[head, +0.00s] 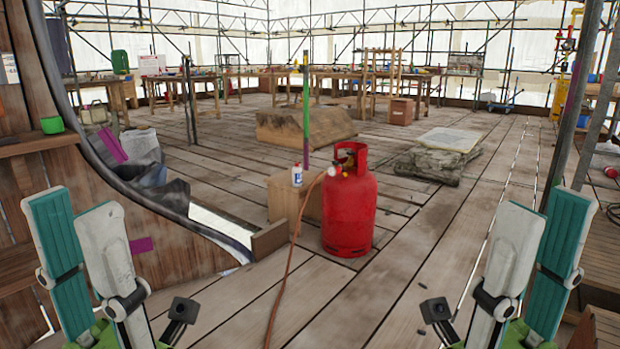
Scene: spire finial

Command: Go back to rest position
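My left gripper (74,206) is at the lower left of the head view, fingers pointing up. Its teal inner pad shows beside the white finger, with a gap between them, so it looks open and holds nothing. My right gripper (546,210) mirrors it at the lower right, also fingers up, apart and empty. Both are raised on either side of the view, well apart from each other. No object touches either gripper. My arms are mostly out of frame below.
A red gas cylinder (349,215) stands ahead on the plank floor, with a hose trailing toward me. A white bottle (297,176) is on a wooden block (285,203) beside it. A curved wooden structure (150,235) fills the left. A stone slab (436,163) lies behind; scaffold poles stand right.

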